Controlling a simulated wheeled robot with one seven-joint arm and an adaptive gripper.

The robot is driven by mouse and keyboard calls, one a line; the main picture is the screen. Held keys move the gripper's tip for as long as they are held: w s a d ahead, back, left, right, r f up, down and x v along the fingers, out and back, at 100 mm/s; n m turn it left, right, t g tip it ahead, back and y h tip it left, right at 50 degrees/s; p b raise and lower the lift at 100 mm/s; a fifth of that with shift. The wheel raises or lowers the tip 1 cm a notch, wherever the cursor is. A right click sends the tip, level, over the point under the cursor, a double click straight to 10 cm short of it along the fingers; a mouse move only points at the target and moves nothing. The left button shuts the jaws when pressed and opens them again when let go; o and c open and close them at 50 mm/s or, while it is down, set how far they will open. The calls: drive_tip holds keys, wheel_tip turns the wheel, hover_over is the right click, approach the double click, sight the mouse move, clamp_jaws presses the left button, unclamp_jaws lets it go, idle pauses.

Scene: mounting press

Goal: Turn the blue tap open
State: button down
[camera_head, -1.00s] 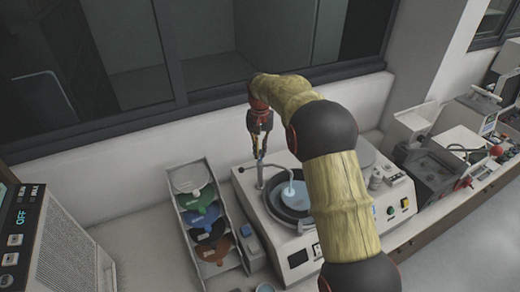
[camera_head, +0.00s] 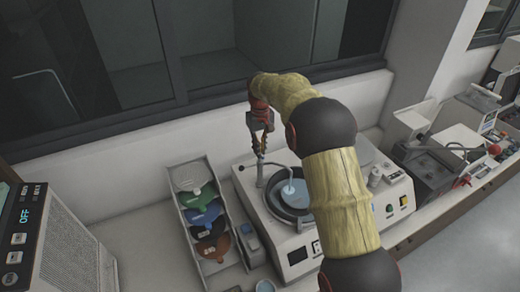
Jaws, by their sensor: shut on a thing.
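My gripper (camera_head: 261,152) points down over the left rear of a white polishing machine (camera_head: 297,246). It is shut at the top of the upright post of a grey tap (camera_head: 261,176), and its fingers cover most of what they hold. The blue tap handle is too small and hidden to make out clearly. A thin spout bends from the tap, and a pale blue round shape (camera_head: 294,193) shows over the machine's dark round bowl.
A tiered rack with several coloured discs (camera_head: 206,216) stands left of the machine. A boxy unit with a display (camera_head: 62,248) is at the lower left. More equipment (camera_head: 432,165) fills the right. A window and wall rise behind.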

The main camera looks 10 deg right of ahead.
drive_tip(key=shift+r, duration=0.1)
drive_tip(key=c, duration=2)
unclamp_jaws()
drive_tip(key=shift+o, duration=0.4)
wheel_tip(320, 180, up, 12)
